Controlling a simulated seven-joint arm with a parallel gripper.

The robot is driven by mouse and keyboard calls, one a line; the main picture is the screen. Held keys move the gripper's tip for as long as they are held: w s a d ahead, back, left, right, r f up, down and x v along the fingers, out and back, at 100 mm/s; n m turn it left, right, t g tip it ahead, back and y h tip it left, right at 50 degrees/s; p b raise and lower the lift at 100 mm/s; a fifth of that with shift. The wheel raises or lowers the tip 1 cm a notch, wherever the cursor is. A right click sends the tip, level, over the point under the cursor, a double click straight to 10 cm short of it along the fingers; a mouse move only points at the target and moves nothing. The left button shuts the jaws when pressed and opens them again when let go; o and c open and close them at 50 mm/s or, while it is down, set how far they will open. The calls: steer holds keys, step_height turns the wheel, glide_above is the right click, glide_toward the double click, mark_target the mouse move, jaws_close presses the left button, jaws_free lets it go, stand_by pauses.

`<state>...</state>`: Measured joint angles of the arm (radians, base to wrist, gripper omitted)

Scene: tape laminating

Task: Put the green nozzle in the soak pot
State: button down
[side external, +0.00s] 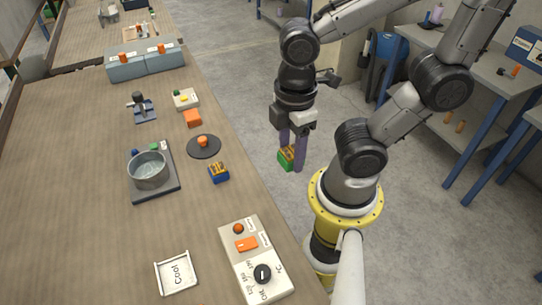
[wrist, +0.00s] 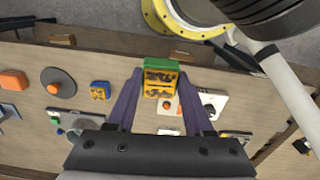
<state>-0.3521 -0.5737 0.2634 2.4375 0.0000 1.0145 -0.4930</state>
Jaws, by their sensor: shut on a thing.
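The green nozzle (side external: 286,160), a small green block with a yellow, dark-patterned part, is between the purple fingers of my gripper (side external: 291,164). My gripper is shut on it and holds it in the air past the table's right edge. In the wrist view the nozzle (wrist: 158,64) sits between the fingertips (wrist: 160,78). The soak pot (side external: 148,170), a round grey open pot with clear liquid in it, stands on a dark plate at the table's middle, well left of my gripper.
A similar blue piece (side external: 218,174) lies near the table edge, beside a dark disc (side external: 203,147) with an orange knob. An orange block (side external: 193,118), a control box (side external: 257,270) and a white "Cool" tray (side external: 176,272) are also on the table (side external: 75,200).

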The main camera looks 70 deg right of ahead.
steer(key=shift+s+d+r, duration=0.1)
steer(key=shift+s+r, duration=0.05)
steer(key=shift+r, duration=0.1)
steer(key=w+a+r, duration=0.3)
steer(key=w+r, duration=0.2)
steer(key=w, duration=0.2)
glide_above(151, 174)
step_height(151, 174, down, 6)
steer(key=shift+m, duration=0.3)
steer(key=shift+f, duration=4.35)
steer(key=shift+f, duration=0.75)
